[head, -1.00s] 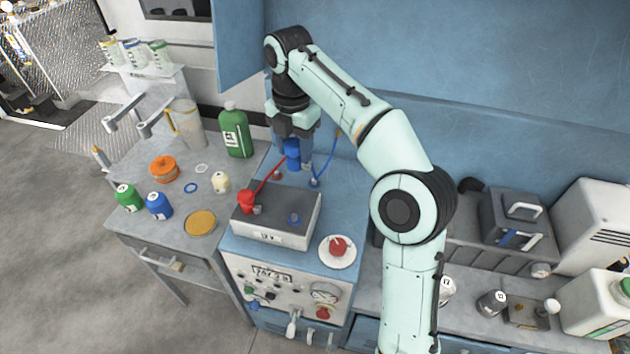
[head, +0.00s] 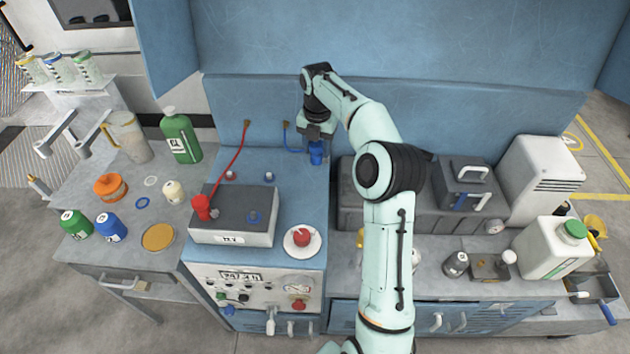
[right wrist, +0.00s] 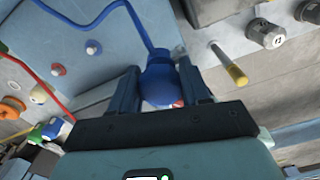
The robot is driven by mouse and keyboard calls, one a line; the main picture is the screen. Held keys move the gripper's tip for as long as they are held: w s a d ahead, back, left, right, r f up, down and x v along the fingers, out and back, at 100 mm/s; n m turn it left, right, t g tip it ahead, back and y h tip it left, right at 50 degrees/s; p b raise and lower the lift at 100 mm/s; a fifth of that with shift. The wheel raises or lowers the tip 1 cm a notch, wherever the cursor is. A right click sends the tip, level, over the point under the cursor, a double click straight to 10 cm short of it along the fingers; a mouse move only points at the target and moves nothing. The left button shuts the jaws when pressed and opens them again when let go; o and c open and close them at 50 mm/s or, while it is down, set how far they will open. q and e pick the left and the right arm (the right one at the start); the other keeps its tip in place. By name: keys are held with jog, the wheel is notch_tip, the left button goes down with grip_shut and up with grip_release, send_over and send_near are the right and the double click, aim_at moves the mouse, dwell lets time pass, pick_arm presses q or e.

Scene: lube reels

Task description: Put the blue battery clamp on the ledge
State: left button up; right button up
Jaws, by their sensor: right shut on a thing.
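The blue battery clamp (head: 316,153) hangs below my right gripper (head: 317,136), held between its fingers. It also shows in the right wrist view (right wrist: 158,84) between the two dark fingers, with a blue cable running from its far end. In the head view the cable leads to the blue back wall. The clamp is above the right rear part of the blue cabinet top (head: 290,205), clear of the battery (head: 235,226); I cannot tell whether it touches the surface. Which surface is the ledge is not clear. My left gripper is out of view.
A red clamp (head: 201,206) with a red cable is on the battery's left side. A red button on a white disc (head: 302,240) is at the cabinet's front right. A dark long box (head: 349,200) stands right of the clamp. A green bottle (head: 180,138) stands left.

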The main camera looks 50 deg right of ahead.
notch_tip(320, 180, down, 13)
jog(key=shift+s+r+b, duration=0.15)
jog(key=shift+b, duration=0.65)
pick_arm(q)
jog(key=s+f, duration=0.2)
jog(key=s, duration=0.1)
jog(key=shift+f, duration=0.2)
pick_arm(e)
jog(key=o, duration=1.1)
